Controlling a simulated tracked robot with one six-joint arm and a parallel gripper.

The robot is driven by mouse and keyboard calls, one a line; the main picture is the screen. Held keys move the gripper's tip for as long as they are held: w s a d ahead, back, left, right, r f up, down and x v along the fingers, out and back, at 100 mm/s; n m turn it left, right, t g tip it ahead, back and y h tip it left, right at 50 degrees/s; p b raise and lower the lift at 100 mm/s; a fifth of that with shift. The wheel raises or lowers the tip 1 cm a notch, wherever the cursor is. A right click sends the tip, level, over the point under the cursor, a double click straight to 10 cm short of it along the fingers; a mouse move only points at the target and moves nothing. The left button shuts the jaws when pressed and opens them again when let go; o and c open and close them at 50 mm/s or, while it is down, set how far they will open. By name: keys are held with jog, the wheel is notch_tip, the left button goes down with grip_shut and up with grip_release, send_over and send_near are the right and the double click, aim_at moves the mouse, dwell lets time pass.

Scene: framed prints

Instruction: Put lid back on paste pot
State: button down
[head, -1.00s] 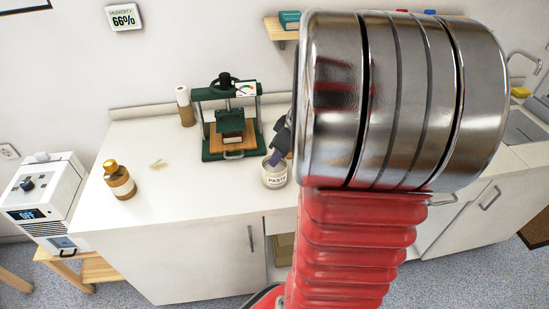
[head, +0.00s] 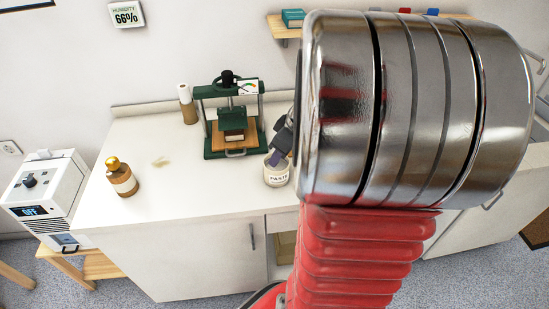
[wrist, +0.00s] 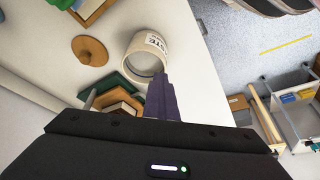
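The white paste pot (head: 277,174) stands upright near the front edge of the counter, and its label reads PASTE. In the wrist view the pot (wrist: 140,48) appears tilted by the camera angle, with its open mouth showing. A round wooden lid with a knob (wrist: 90,50) lies on the counter beside the pot; I cannot make it out in the head view. My gripper (wrist: 160,80) has purple fingers that look closed together, with nothing visible between them. Their tips overlap the pot's rim in the wrist view; I cannot tell whether they touch it. My arm hides much of the counter's right side.
A brown bottle (head: 121,177) stands at the counter's left. The white counter (head: 185,205) is mostly clear between bottle and pot.

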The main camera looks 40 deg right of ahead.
jog(key=s+a+r, duration=0.3)
jog(key=a, duration=0.6)
jog(key=shift+s+r, duration=0.25)
jog(key=shift+s, duration=0.1)
dwell(6.0)
jog(key=shift+s, duration=0.15)
dwell(0.6)
